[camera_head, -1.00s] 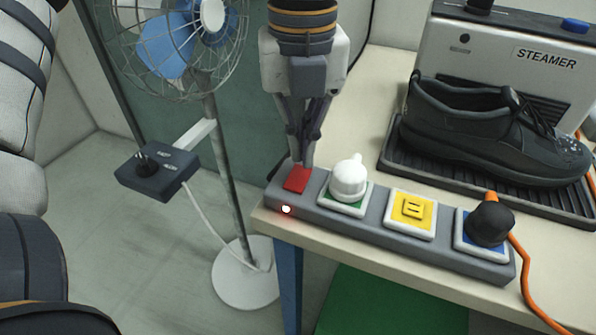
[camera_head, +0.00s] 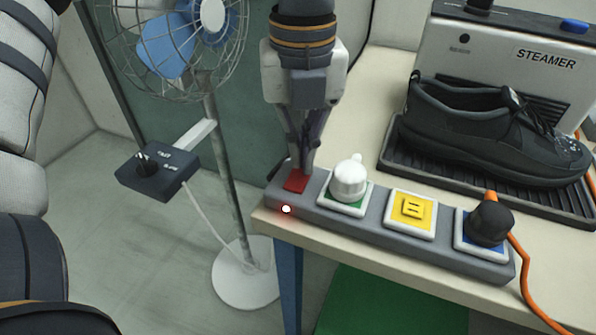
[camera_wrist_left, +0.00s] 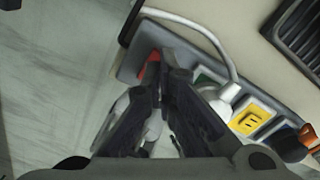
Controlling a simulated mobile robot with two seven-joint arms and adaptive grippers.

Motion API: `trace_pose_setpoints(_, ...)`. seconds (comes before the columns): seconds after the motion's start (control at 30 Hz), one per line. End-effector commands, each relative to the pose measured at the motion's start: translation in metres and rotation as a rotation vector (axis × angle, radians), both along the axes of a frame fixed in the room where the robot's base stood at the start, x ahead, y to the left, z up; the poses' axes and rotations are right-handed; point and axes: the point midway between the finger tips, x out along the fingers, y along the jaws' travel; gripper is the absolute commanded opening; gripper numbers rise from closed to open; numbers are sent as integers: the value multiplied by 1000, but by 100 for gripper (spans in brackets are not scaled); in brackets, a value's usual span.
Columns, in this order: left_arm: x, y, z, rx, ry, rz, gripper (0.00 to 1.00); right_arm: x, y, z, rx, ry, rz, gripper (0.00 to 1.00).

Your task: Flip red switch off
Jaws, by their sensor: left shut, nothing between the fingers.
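The red switch (camera_head: 295,181) sits at the left end of a grey power strip (camera_head: 380,237) on the table. A small red light (camera_head: 286,209) glows on the strip's front face below it. My left gripper (camera_head: 301,168) is shut and empty, pointing down with its fingertips at the back edge of the switch. In the left wrist view the closed fingertips (camera_wrist_left: 166,70) cover much of the red switch (camera_wrist_left: 149,70). I cannot tell whether they press on it. My right gripper is not in view.
A white plug (camera_head: 350,179), a yellow socket (camera_head: 411,209) and a black plug (camera_head: 489,222) with an orange cable line the strip. A black shoe (camera_head: 490,135) rests by the steamer (camera_head: 510,50). A fan (camera_head: 180,40) and its control box (camera_head: 157,172) stand left.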

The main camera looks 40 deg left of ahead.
Motion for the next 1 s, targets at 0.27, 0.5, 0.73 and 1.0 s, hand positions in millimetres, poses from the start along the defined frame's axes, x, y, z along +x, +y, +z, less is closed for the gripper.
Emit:
trace_pose_setpoints(0.27,0,0,-4,1,1,0,0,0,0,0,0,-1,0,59)
trace_pose_setpoints(0.5,0,0,-8,1,1,0,0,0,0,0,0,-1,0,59)
trace_pose_setpoints(0.73,0,0,-11,0,0,0,0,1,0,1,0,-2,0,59)
trace_pose_setpoints(1.0,-1,0,-16,0,1,-1,0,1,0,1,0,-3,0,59)
